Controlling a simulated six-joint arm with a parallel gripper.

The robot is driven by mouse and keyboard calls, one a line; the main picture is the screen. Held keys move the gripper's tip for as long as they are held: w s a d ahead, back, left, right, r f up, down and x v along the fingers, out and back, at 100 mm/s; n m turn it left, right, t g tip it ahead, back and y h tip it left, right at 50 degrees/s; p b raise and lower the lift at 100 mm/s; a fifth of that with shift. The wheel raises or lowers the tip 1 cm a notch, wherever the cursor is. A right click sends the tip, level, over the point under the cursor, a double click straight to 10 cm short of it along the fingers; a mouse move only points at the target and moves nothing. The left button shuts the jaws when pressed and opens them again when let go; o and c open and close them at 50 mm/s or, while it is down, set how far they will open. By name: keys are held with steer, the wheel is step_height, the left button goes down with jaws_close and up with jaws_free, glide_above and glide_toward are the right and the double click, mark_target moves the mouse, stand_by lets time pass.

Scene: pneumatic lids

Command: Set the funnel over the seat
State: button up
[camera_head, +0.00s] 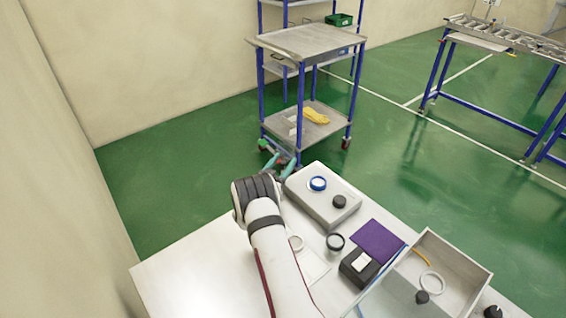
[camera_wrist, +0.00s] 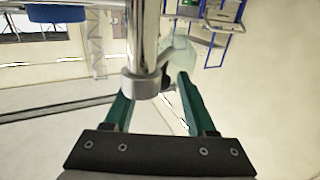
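My gripper (camera_head: 279,164) is beyond the far left edge of the white table, near the grey box. In the wrist view its two green fingers (camera_wrist: 160,90) stand apart. A pale translucent shape (camera_wrist: 181,48) shows beyond the fingertips; I cannot tell whether it is the funnel, and no grip on it shows. A metal rod with a collar (camera_wrist: 143,85) covers part of the left finger. No funnel can be made out for sure in the head view. A blue-rimmed round part (camera_head: 317,184) sits on the grey box; I cannot tell whether it is the seat.
A black knob (camera_head: 340,201) is on the grey box (camera_head: 318,205). A blue-framed cart (camera_head: 305,42) stands behind. The table's left front is clear.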

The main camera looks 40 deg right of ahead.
jaws_close()
stand_by(1.3)
